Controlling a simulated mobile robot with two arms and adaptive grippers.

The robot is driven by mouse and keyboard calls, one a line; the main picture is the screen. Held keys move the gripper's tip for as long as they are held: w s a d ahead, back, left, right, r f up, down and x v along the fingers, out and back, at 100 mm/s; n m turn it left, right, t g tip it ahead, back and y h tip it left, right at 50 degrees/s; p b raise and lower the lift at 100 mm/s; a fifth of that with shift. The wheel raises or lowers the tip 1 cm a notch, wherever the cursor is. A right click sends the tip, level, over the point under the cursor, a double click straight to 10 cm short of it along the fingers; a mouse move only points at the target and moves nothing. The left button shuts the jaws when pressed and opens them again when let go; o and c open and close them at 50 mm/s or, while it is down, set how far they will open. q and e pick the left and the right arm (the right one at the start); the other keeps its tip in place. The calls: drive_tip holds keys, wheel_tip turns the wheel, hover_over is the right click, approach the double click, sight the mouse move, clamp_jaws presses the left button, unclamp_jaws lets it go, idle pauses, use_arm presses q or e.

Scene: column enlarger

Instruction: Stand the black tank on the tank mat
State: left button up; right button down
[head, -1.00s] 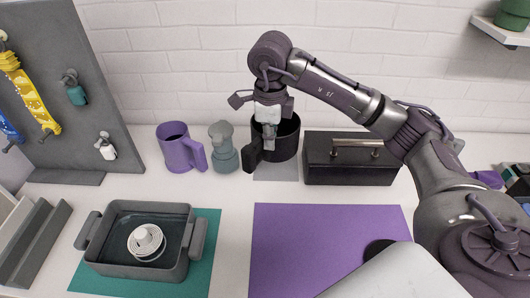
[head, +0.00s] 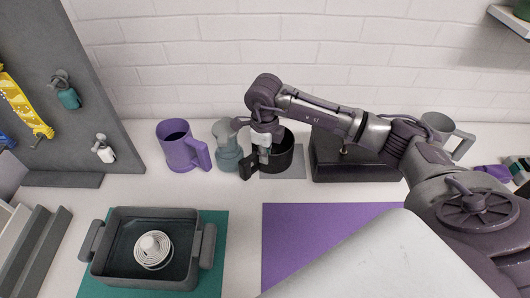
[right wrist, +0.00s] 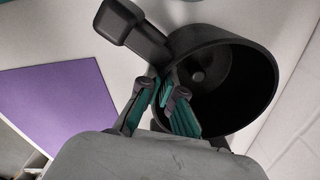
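The black tank (head: 283,158), an open round vessel with a side handle, is upright at the back of the counter over the small grey tank mat (head: 296,171). Its base looks to be on the mat or very close above it; the arm and tank hide part of the mat. My right gripper (head: 264,155) reaches down at the tank's left rim by the handle. In the right wrist view its teal-padded fingers (right wrist: 160,84) close on the tank's wall beside the handle, with the open inside of the tank (right wrist: 222,80) to the right. My left gripper is out of view.
A grey-teal pot (head: 227,145) and a purple mug (head: 178,148) stand close left of the tank. A dark box (head: 340,168) is close on its right, partly behind my arm. A grey tub (head: 150,212) sits on a teal mat in front. The purple mat (head: 310,230) is bare where visible.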

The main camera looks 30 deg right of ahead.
drive_tip(key=shift+f, duration=0.3)
drive_tip(key=c, duration=1.8)
unclamp_jaws()
drive_tip(key=shift+f, duration=0.1)
drive_tip(key=o, duration=0.5)
drive_tip(key=shift+s, duration=0.1)
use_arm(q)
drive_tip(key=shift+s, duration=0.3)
